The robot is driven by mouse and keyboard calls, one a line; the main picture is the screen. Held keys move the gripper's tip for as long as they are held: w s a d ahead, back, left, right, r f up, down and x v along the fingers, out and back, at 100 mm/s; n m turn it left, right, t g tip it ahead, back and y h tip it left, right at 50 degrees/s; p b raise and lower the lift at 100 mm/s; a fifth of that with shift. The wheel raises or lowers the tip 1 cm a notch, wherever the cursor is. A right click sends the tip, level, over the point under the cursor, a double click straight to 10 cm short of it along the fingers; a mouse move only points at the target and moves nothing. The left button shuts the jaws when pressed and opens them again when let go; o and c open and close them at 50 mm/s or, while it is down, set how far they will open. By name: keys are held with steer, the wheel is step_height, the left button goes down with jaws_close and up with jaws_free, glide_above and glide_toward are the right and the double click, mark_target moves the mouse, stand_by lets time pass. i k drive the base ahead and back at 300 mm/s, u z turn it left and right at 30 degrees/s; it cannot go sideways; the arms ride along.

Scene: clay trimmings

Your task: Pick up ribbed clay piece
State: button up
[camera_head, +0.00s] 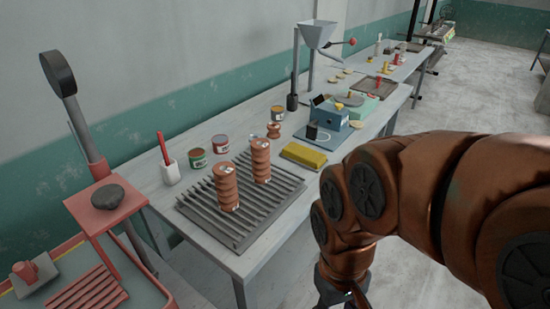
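Two tall ribbed clay pieces, orange-brown with stacked rings, stand upright on a dark slatted rack (209,221) on the table. The nearer ribbed clay piece (225,188) is on the left and the other ribbed clay piece (260,160) is a little behind and to its right. Both bear a small whitish patch. A short ribbed brown piece (273,130) stands on the table behind them. My gripper (346,300) is at the bottom edge, right of the table and apart from the pieces. It is mostly cut off, so its opening cannot be seen.
A white cup (171,174) with a red stick and several cans, one red (220,144), stand behind the rack. A yellow block (304,156) and a blue box (328,118) lie farther right. A red stand (107,204) adjoins the table's left end. Open floor lies right.

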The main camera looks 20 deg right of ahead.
mark_target(260, 150)
steer(key=z, duration=2.05)
steer(key=k, duration=1.05)
steer(key=u, duration=1.85)
steer(key=i, duration=0.5)
steer(key=z, duration=0.1)
